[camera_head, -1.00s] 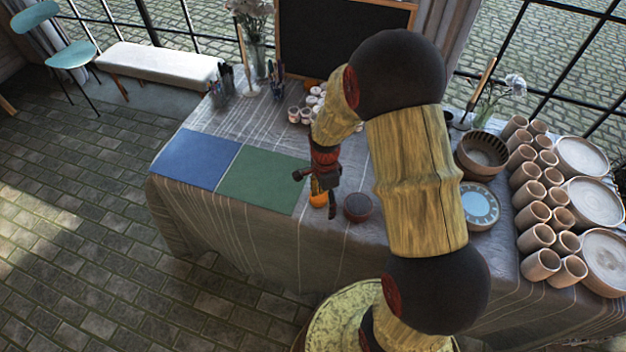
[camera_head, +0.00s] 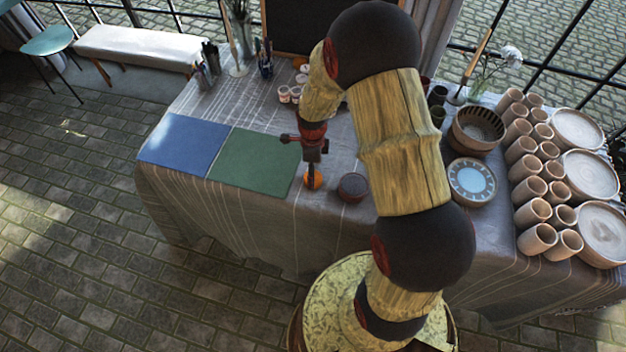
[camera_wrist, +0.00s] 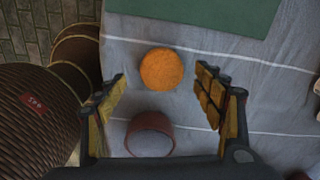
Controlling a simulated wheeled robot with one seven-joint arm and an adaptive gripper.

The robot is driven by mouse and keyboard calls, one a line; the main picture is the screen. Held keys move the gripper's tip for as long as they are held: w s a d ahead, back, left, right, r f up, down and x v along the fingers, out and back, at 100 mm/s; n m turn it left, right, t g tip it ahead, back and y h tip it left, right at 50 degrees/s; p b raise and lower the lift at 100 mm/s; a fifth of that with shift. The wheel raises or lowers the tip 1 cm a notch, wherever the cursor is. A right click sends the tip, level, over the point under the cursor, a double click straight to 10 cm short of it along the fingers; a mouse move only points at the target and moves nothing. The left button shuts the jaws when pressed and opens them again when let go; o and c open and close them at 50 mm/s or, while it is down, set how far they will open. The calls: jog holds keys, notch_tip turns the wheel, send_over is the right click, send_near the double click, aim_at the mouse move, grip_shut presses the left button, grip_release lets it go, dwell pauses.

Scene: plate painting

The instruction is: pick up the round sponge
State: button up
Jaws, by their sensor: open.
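The round orange sponge (camera_head: 313,181) lies on the grey striped tablecloth, just right of the green mat's front corner. In the wrist view the sponge (camera_wrist: 162,69) sits ahead of my gripper (camera_wrist: 162,82), roughly centred between the open fingers, with cloth showing on both sides. My gripper (camera_head: 311,172) also shows in the head view, pointing down over the sponge and partly hiding it. The fingers hold nothing. Contact with the sponge cannot be seen.
A small dark round bowl (camera_head: 353,187) stands close right of the sponge. The green mat (camera_head: 255,162) and blue mat (camera_head: 182,144) lie left. A blue-and-white plate (camera_head: 472,181), a striped bowl (camera_head: 477,130) and several cups stand right. The table's front edge is near.

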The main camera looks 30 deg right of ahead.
jog(key=f, duration=0.2)
jog(key=f+b, duration=0.1)
jog(key=f, duration=0.1)
jog(key=shift+w+a+f, duration=0.1)
jog(key=shift+w+f, duration=0.1)
jog(key=shift+f, duration=0.05)
jog(key=shift+r, duration=0.1)
jog(key=shift+c, duration=1)
jog(key=c, duration=0.8)
